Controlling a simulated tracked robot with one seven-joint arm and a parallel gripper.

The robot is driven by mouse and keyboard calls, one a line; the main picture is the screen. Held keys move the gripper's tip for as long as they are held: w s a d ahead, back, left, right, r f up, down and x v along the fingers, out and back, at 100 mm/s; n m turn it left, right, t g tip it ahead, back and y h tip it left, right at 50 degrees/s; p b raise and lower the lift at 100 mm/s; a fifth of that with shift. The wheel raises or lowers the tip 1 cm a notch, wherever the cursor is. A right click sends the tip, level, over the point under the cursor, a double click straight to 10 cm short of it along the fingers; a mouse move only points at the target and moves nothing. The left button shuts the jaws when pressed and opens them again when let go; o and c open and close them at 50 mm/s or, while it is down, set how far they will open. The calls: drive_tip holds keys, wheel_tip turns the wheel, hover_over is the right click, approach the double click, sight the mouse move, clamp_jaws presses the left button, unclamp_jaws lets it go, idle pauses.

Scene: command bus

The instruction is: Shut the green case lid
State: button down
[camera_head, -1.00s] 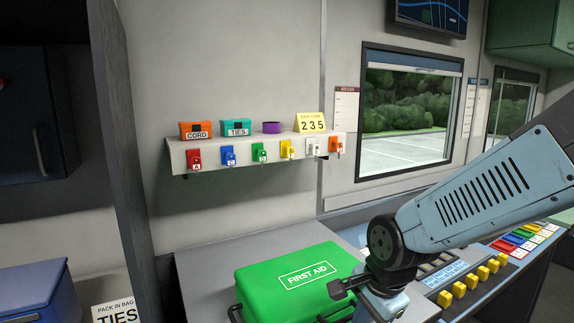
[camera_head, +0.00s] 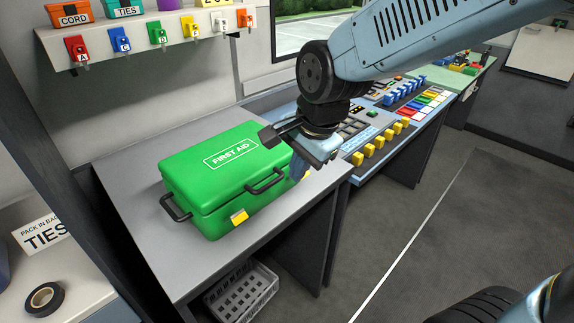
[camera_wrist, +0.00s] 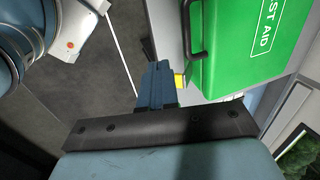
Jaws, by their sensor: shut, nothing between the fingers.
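The green first aid case (camera_head: 205,222) stands on the grey counter. Its green lid (camera_head: 205,160), lettered FIRST AID, lies down over the base, with a seam showing along the front. A dark handle (camera_head: 266,182) and a yellow latch (camera_head: 239,216) are on the front side; another dark handle is on the left end. My gripper (camera_head: 300,171) is shut and empty beside the case's right end, its fingers pointing down. In the wrist view the shut fingers (camera_wrist: 157,82) are beside the case, with the lid (camera_wrist: 240,45) at upper right.
A shelf (camera_head: 150,42) with coloured tags and small boxes is on the wall behind. A button console (camera_head: 385,130) adjoins the counter on the right. A grey crate (camera_head: 242,292) is underneath. A tape roll (camera_head: 45,298) lies at lower left. Open floor is at right.

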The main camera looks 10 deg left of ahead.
drive_tip(key=s+d+r, duration=0.2)
drive_tip(key=s+d, duration=0.1)
drive_tip(key=d, duration=0.2)
drive_tip(key=shift+s+d+r, duration=0.15)
drive_tip(key=shift+s+r, duration=0.15)
